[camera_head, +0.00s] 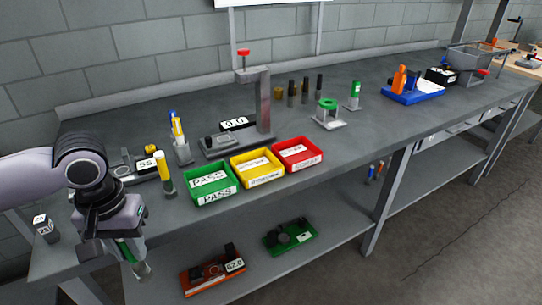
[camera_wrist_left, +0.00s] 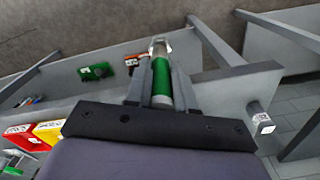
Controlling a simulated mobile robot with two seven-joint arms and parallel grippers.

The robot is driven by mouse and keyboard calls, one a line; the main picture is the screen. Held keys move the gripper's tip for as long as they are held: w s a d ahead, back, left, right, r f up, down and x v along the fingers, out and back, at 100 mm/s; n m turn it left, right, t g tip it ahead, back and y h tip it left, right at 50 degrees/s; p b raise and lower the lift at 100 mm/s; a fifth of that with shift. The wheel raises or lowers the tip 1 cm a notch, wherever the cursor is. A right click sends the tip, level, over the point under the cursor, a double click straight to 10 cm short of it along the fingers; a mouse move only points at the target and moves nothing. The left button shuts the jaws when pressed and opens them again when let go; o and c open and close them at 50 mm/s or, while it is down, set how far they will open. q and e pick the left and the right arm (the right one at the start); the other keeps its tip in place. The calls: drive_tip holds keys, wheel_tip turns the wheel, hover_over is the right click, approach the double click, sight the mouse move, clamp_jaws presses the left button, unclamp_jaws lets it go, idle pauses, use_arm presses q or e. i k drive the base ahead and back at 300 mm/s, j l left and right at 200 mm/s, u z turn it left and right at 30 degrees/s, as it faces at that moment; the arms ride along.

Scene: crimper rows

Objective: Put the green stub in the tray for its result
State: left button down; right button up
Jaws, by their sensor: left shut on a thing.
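My left gripper (camera_head: 132,262) is shut on a green stub with a pale metal end, in front of the bench's near left edge. The left wrist view shows the green stub (camera_wrist_left: 161,80) between the two fingers, pointing away from the palm. A green tray (camera_head: 229,190) marked PASS, a yellow tray (camera_head: 258,181) and a red tray (camera_head: 298,168) stand in a row along the bench's front edge. I see no stub in these three trays. The trays are to the right of my left gripper. My right gripper is not in view.
A press-like gauge (camera_head: 264,105) with a 0.0 readout stands behind the trays. A yellow-topped cylinder (camera_head: 165,185) stands left of the green tray. Another green-topped cylinder (camera_head: 355,89) stands farther right.

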sight(304, 154)
drive_tip(key=z, duration=1.1)
drive_tip(key=i+j+z, duration=0.35)
